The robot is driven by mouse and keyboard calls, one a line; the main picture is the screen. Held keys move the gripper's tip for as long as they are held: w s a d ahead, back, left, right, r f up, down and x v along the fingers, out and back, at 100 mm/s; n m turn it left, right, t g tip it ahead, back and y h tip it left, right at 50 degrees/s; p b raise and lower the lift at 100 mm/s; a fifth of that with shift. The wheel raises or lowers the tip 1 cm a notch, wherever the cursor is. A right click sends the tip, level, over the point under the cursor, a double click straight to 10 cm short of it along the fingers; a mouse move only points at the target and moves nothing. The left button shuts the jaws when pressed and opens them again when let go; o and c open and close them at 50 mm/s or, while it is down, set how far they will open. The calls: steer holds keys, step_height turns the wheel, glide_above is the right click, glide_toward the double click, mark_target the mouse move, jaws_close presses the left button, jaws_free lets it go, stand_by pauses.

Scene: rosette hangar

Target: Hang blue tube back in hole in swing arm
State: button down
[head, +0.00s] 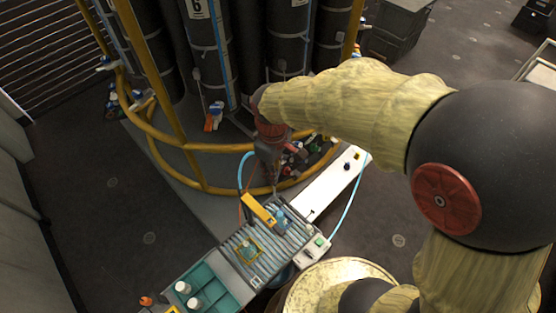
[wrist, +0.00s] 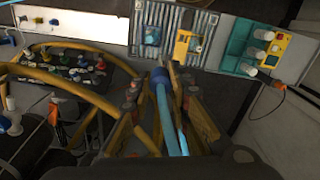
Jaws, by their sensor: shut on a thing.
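My gripper (head: 268,160) points down beside the yellow railing, above the ribbed panel's far end. In the wrist view my gripper (wrist: 158,86) is shut on the blue tube (wrist: 168,118), near its dark blue end piece. The tube's light blue length runs back between the fingers toward the camera. In the head view the blue tube (head: 241,170) arcs left of my gripper. The white swing arm (head: 322,192) lies right of my gripper, with a small dark spot near its far end; I cannot tell whether this is the hole. The swing arm (wrist: 85,22) is at upper left in the wrist view.
A ribbed grey panel (head: 236,262) carries a yellow bar (head: 258,211). A teal tray (head: 218,290) holds white bottles. A curved yellow railing (head: 170,138) surrounds dark cylinders (head: 208,55). A round drum (head: 372,266) stands in front; another light-blue hose (head: 348,202) hangs right of the swing arm.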

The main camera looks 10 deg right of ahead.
steer(key=s+a+p, duration=0.2)
steer(key=s+p, duration=0.3)
steer(key=p, duration=0.1)
steer(key=shift+m, duration=0.5)
steer(key=shift+s+a+f+b, duration=0.1)
steer(key=shift+s+f+b, duration=0.1)
steer(key=shift+f, duration=0.75)
steer(key=shift+s+a+f+b, duration=0.15)
steer(key=shift+f+b, duration=0.1)
steer(key=shift+f, duration=0.65)
steer(key=shift+s+a+f+b, duration=0.1)
steer(key=shift+f+b, duration=0.1)
steer(key=shift+f, duration=0.75)
steer(key=shift+f, duration=0.4)
steer(key=shift+f+b, duration=0.95)
steer(key=shift+f+b, duration=1.55)
steer(key=shift+f, duration=0.8)
